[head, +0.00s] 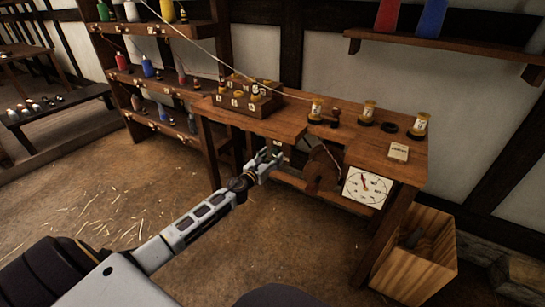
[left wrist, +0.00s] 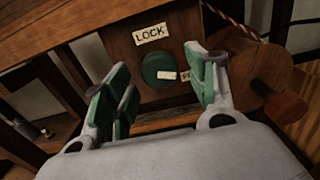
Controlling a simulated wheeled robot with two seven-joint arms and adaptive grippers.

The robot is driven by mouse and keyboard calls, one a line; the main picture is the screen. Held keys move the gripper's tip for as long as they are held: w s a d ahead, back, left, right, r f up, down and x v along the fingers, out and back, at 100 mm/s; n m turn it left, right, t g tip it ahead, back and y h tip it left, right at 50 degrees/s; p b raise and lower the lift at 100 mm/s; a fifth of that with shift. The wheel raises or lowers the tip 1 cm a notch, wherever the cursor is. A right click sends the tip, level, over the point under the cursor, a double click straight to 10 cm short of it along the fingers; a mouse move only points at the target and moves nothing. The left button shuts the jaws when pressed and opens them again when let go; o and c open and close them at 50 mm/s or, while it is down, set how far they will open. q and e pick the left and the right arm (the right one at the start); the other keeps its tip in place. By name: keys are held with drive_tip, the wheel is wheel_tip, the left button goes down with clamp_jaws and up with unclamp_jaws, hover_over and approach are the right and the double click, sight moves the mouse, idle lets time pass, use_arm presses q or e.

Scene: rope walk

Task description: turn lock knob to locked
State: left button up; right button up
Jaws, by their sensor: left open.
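The lock knob (left wrist: 156,69) is a round dark green knob on a wooden panel below a white LOCK label (left wrist: 151,34), seen in the left wrist view. A small pale mark lies on the knob's lower right, pointing right toward another label partly hidden by my finger. My left gripper (left wrist: 160,88) is open, its green-padded fingers to the left and right of the knob. I cannot tell whether they touch it. My right gripper is not in view.
The wooden bench (head: 290,122) overhangs the panel. A crank wheel with a red handle (left wrist: 285,108) is close on the right, with a striped rope above it. A dial (head: 367,187) hangs at the bench's front right. A wooden bin (head: 414,262) stands on the floor.

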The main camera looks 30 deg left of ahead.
use_arm(q)
drive_tip(key=shift+w, duration=0.5)
drive_tip(key=c, duration=1)
